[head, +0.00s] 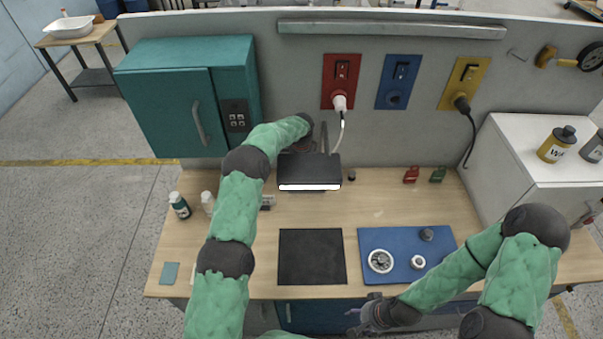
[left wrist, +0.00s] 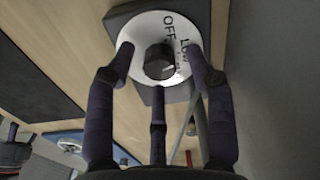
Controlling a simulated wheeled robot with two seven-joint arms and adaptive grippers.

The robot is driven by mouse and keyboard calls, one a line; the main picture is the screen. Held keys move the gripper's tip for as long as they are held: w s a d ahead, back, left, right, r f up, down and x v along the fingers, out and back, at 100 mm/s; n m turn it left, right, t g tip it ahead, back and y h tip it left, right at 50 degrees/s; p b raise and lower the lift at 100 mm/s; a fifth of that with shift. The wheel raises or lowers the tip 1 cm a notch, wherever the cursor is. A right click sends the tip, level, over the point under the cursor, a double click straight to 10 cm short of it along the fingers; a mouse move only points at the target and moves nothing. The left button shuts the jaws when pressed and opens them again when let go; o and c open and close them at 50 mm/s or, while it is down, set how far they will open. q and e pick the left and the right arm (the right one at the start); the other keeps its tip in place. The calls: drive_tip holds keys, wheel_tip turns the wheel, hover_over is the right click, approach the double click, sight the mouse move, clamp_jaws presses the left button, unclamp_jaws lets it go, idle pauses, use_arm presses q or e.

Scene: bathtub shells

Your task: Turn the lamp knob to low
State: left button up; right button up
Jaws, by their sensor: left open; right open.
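The desk lamp (head: 309,170) stands at the back of the workbench, its dark head over a lit white strip. In the left wrist view the black lamp knob (left wrist: 159,61) sits at the centre of a white dial (left wrist: 143,28) marked OFF and LOW; a third mark is too blurred to read. My left gripper (left wrist: 160,66) is open, its fingers spread around the knob; I cannot tell whether they touch it. The knob's pointer is not clear. In the head view the left gripper is mostly hidden behind the lamp. My right gripper (head: 365,317) is open and empty at the bench's front edge.
A teal cabinet (head: 165,112) stands at left, near the left arm. A white plug (head: 340,103) with a cord is in the red socket panel. A black mat (head: 312,257) and a blue mat (head: 385,243) with small parts lie at the front. Bottles (head: 180,205) stand at left.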

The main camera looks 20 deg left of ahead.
use_arm(q)
drive_tip(key=shift+f, duration=0.3)
clamp_jaws()
drive_tip(key=shift+f+m+b, duration=0.1)
drive_tip(key=shift+m+b, duration=0.4)
drive_tip(key=shift+m, duration=0.1)
drive_tip(key=shift+m+b, duration=0.35)
drive_tip(key=shift+m, duration=0.55)
unclamp_jaws()
wheel_tip(320, 180, up, 12)
